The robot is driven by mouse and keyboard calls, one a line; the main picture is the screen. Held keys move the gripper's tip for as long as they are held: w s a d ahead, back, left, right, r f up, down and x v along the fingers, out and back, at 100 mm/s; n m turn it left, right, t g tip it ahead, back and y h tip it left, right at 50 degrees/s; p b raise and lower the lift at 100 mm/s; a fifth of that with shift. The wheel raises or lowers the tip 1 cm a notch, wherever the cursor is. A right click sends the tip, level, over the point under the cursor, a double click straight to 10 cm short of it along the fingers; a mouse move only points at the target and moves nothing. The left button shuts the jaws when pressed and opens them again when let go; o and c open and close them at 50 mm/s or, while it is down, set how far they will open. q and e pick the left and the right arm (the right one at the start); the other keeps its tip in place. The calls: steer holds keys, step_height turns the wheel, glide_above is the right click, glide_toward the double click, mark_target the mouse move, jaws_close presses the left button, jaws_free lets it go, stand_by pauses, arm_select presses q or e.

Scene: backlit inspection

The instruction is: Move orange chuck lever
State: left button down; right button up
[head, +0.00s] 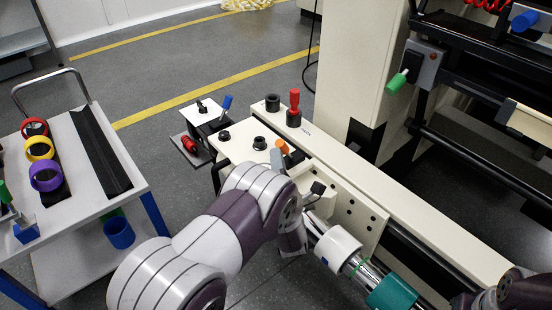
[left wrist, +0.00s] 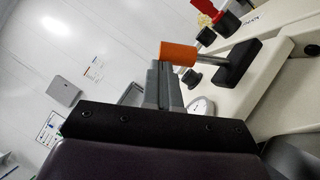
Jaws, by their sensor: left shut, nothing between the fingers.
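The orange chuck lever (head: 282,147) sits on the cream machine bed in the head view. In the left wrist view, its orange knob (left wrist: 179,53) is on a short metal rod that runs to a black block (left wrist: 239,63). My left gripper (head: 277,158) is shut and empty, its grey fingertips right beside the knob. In the left wrist view, the closed fingers (left wrist: 165,80) overlap the knob's lower edge; I cannot tell whether they touch it. My left arm hides part of the machine in the head view. My right gripper is out of view.
A red-handled lever (head: 294,105) and black knobs (head: 260,143) stand on the machine bed. A teal collar (head: 393,293) is on the shaft at the lower right. A cart (head: 135,178) with coloured rings stands at the left. Open floor lies behind it.

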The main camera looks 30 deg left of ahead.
mark_target(285, 146)
arm_select(q)
steer(key=shift+w+d+r+m+p, duration=0.1)
steer(key=shift+w+r+m+p, duration=0.2)
steer(key=shift+r+p, duration=0.3)
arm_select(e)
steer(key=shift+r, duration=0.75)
arm_select(q)
steer(key=w+r+m+h+p, duration=0.1)
steer(key=p, duration=0.1)
steer(key=m+h+p, duration=0.1)
steer(key=p, duration=0.2)
steer(key=shift+w+d+r+m+g, duration=0.4)
steer(key=w+d+m+g+h+p, duration=0.1)
steer(key=w+d+m+g+p, duration=0.1)
steer(key=w+m+p, duration=0.3)
steer(key=shift+w+d+r+g+h+p, duration=0.15)
steer(key=shift+w+d+g+h+p, duration=0.2)
steer(key=shift+w+g+p, duration=0.35)
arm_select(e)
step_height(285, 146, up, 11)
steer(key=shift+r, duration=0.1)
